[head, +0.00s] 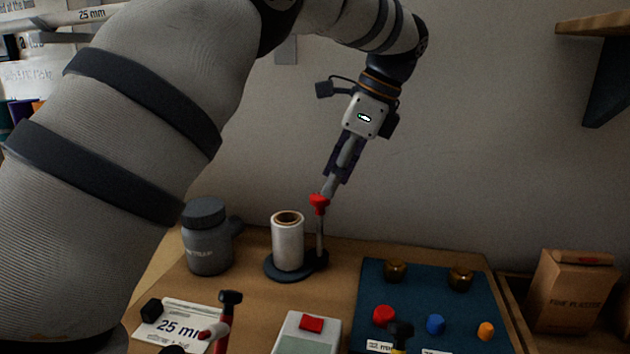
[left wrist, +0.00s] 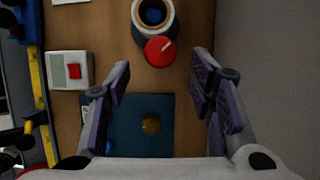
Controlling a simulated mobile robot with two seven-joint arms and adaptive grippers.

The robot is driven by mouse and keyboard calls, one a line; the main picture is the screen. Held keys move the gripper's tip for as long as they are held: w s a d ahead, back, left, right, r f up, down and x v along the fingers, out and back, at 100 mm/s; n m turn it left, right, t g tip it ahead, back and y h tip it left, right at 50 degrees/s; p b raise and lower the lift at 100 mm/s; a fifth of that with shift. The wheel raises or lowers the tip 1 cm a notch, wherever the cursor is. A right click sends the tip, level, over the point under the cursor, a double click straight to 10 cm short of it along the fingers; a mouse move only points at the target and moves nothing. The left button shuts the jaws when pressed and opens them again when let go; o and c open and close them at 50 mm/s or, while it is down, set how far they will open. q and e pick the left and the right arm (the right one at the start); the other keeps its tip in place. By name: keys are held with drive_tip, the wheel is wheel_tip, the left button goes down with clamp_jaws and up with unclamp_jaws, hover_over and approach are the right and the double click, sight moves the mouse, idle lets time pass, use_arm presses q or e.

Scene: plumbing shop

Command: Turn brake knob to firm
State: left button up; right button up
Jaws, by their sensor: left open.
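The red brake knob (head: 319,204) sits on top of a thin upright post beside a white roll (head: 288,243) on a dark round base (head: 290,272). In the left wrist view the round red knob (left wrist: 159,52) shows a pale line pointing up and right; no firm or soft mark can be read. My left gripper (head: 332,180) is open and comes down from above at the knob. In the left wrist view its fingertips (left wrist: 161,68) stand wide to either side, with the knob between and slightly ahead of them. My right gripper is not in view.
A grey canister (head: 207,238) stands left of the roll. A blue mat (head: 415,290) with several small knobs lies at the right. A light box with a red button (head: 310,324) and a white "25 mm" card (head: 175,325) lie in front. A cardboard box (head: 570,290) stands far right.

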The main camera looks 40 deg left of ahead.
sight(320, 196)
use_arm(q)
drive_tip(key=shift+s+a+f, duration=0.25)
drive_tip(key=shift+a+f, duration=0.25)
drive_tip(key=shift+f, duration=0.25)
drive_tip(key=shift+s+a+f, duration=0.25)
drive_tip(key=shift+a+f, duration=0.25)
drive_tip(key=shift+f, duration=0.25)
drive_tip(key=c, duration=1.2)
drive_tip(key=shift+o, duration=0.2)
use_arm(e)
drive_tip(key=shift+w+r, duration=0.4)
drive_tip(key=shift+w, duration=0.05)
